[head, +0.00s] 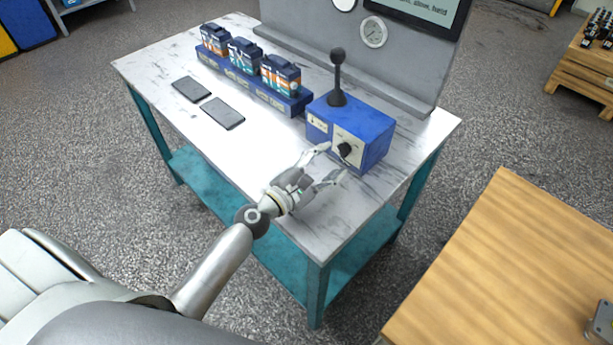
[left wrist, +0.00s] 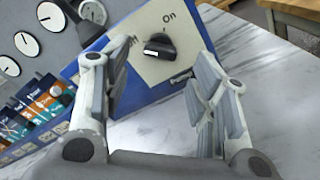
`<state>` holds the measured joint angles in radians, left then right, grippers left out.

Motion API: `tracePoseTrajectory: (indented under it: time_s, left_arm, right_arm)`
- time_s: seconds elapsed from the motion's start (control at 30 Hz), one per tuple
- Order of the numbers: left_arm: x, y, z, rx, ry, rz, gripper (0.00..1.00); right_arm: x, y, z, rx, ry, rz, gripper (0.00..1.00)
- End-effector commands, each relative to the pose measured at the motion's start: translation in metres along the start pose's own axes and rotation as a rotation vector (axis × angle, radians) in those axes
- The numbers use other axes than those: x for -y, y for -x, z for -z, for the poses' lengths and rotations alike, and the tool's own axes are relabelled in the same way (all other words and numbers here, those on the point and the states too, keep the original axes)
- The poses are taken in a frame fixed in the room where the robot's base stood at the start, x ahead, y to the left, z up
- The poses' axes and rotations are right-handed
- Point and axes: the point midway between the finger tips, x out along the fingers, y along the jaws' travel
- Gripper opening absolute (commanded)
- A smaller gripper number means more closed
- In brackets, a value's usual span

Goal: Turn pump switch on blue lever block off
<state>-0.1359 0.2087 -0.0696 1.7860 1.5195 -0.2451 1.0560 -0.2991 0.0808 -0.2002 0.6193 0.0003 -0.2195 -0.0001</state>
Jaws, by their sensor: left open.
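The blue lever block (head: 374,133) stands at the right end of the table against the grey panel. A black lever with a ball knob (head: 338,57) stands upright on its top. On its front plate is the black pump switch (head: 345,150), which also shows in the left wrist view (left wrist: 159,47) below the printed "On", with the other label partly hidden by a finger. My left gripper (head: 334,164) is open in front of the switch. In the left wrist view the switch lies between and beyond its fingertips (left wrist: 165,62), and the fingers look clear of it.
Several small boxes (head: 243,56) stand on a blue rack at the back left of the table. Two dark flat plates (head: 222,113) lie in front of them. A wooden table (head: 510,270) stands at the right. The table's front area is clear.

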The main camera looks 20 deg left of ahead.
Motion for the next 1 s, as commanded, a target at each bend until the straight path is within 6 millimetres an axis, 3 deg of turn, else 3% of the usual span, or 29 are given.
tracePoseTrajectory:
  time_s: [0.2,0.43,0.6,1.0]
  left_arm:
    - [0.001,0.044,0.001,-0.003,0.002,0.001,0.54]
    - [0.001,0.076,0.001,-0.002,0.003,0.001,0.54]
    - [0.0,0.085,0.0,-0.001,0.002,0.001,0.54]
    - [0.0,0.086,0.0,-0.001,0.001,0.0,0.54]
  right_arm:
    - [0.001,0.0,0.0,0.0,0.0,0.001,0.0]
    - [0.001,0.0,0.0,0.0,0.0,0.001,0.0]
    - [0.001,0.0,0.0,0.001,0.0,0.001,0.0]
    - [0.001,0.0,0.0,0.0,0.0,0.001,0.0]
